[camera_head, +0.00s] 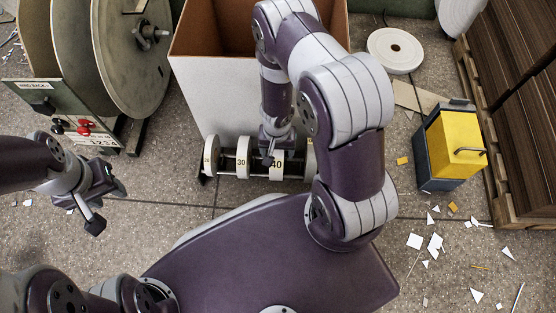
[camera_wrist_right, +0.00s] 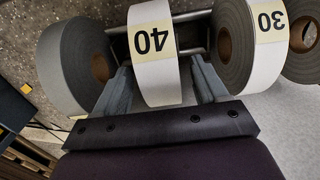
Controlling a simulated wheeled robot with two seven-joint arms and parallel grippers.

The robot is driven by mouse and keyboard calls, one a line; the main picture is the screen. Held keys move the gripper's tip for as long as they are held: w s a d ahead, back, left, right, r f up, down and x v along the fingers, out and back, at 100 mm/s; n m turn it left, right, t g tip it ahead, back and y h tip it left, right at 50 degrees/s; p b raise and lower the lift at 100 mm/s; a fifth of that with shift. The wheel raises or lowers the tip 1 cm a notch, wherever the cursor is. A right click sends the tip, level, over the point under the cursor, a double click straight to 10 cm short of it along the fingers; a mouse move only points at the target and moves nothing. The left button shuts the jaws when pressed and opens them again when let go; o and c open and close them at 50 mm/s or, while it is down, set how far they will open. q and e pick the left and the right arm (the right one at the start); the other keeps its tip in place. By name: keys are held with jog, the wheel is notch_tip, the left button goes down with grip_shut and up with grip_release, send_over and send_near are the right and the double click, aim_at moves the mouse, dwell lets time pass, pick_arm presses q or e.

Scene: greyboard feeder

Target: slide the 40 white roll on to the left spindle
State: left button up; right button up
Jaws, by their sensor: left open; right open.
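The 40 white roll (camera_head: 277,165) stands on edge in a low rack, with its yellow 40 label showing. In the right wrist view the 40 roll (camera_wrist_right: 155,80) is between the two fingers of my right gripper (camera_wrist_right: 161,90), one finger on each side. That gripper (camera_head: 268,156) is open; I cannot tell whether the fingers touch the roll. My left gripper (camera_head: 96,205) is open and empty, over the floor at the left. A spindle hub (camera_head: 149,34) sticks out of a large grey disc (camera_head: 125,65) on the green machine at the upper left.
The rack also holds the 30 roll (camera_head: 242,160), the 20 roll (camera_head: 210,157) and another roll at the right. A large open box (camera_head: 215,95) stands behind. A yellow-topped bin (camera_head: 455,140), a loose white roll (camera_head: 395,50) and stacked brown boards (camera_head: 515,110) are at right. Scraps litter the floor.

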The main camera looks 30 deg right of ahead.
jog(key=shift+r, duration=0.1)
jog(key=shift+c, duration=0.3)
jog(key=c, duration=1)
notch_tip(320, 180, up, 7)
jog(key=p, duration=0.7)
jog(key=shift+c, duration=0.2)
notch_tip(320, 180, down, 8)
jog(key=b, duration=0.8)
notch_tip(320, 180, up, 6)
jog(key=p, duration=0.5)
jog(key=shift+r+p, duration=0.15)
jog(key=shift+p, duration=0.2)
jog(key=shift+c, duration=0.5)
